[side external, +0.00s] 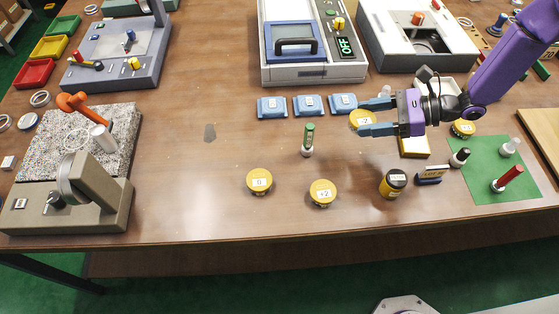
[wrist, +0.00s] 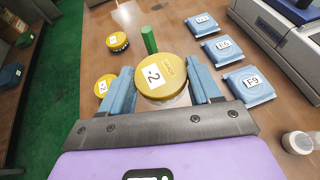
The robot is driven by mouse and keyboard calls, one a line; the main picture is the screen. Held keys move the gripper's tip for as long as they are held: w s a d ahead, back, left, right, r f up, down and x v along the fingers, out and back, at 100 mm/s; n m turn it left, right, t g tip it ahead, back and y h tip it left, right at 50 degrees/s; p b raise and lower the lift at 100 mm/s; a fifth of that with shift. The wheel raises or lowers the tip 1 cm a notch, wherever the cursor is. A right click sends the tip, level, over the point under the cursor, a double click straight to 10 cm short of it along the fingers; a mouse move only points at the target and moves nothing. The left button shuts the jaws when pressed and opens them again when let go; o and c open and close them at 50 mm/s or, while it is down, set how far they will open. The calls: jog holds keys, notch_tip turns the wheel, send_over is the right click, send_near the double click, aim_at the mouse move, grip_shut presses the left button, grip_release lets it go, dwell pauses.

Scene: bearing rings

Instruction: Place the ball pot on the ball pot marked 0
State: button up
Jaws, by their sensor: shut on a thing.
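My gripper (side external: 376,118) is shut on a ball pot (side external: 361,119) with a yellow lid. In the wrist view this pot (wrist: 161,76) sits between the blue fingers (wrist: 162,88), its label reading 2, perhaps with a minus sign. Its lower part is mostly hidden, and I cannot tell how far it is above the table. The ball pot marked 0 (side external: 259,182) stands on the table, left of and nearer the front than my gripper. In the wrist view it is the farther yellow-lidded pot (wrist: 117,41). Nothing is on its lid.
A yellow-lidded pot marked +2 (side external: 322,192) stands right of the 0 pot. A green-topped upright tool (side external: 309,138) stands between my gripper and the 0 pot. Blue packets (side external: 308,105) lie behind. Table left of the 0 pot is clear.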

jog(key=s+a+r+n+g, duration=0.2)
jog(key=s+a+r, duration=0.1)
jog(key=s+a, duration=0.35)
jog(key=s+a+r+n+g, duration=0.1)
jog(key=s+a+r, duration=0.1)
jog(key=s+a, duration=0.45)
send_over(267, 179)
jog(key=shift+g, duration=0.4)
notch_tip(267, 179, down, 9)
jog(key=shift+s+d+r, duration=0.1)
jog(key=shift+f, duration=0.3)
jog(key=shift+a+f, duration=0.2)
jog(key=shift+f, duration=1.35)
jog(key=shift+f, duration=0.1)
jog(key=o, duration=1.2)
jog(key=shift+c, duration=0.2)
